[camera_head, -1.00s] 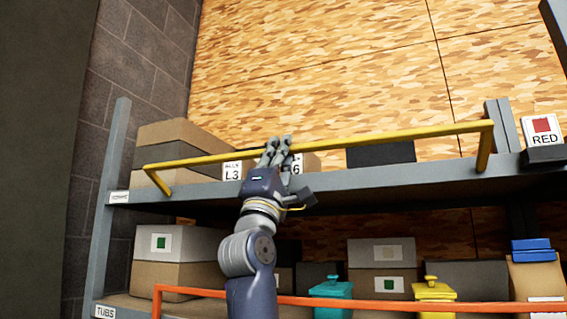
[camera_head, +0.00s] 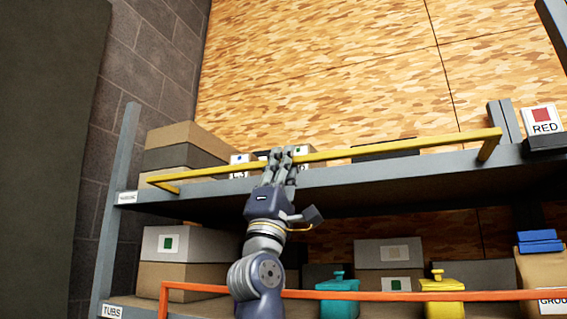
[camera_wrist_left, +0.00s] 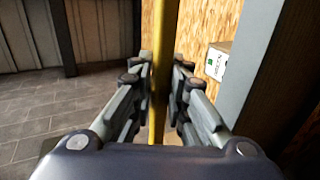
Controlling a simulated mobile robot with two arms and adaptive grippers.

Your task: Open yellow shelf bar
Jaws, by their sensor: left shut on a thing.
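The yellow shelf bar (camera_head: 400,145) runs across the front of the upper shelf in the head view, joined to the shelf at both ends by short yellow side arms. My left gripper (camera_head: 280,155) reaches up from below and is shut on the bar left of its middle. In the left wrist view the bar (camera_wrist_left: 161,60) passes between the two fingers of the gripper (camera_wrist_left: 161,85). My right gripper is not in view.
Boxes (camera_head: 182,150) stand on the upper shelf (camera_head: 400,177) behind the bar. An orange bar (camera_head: 400,296) crosses the lower shelf, with a teal tub (camera_head: 338,285) and a yellow tub (camera_head: 443,285) behind it. A RED sign (camera_head: 543,120) stands at right.

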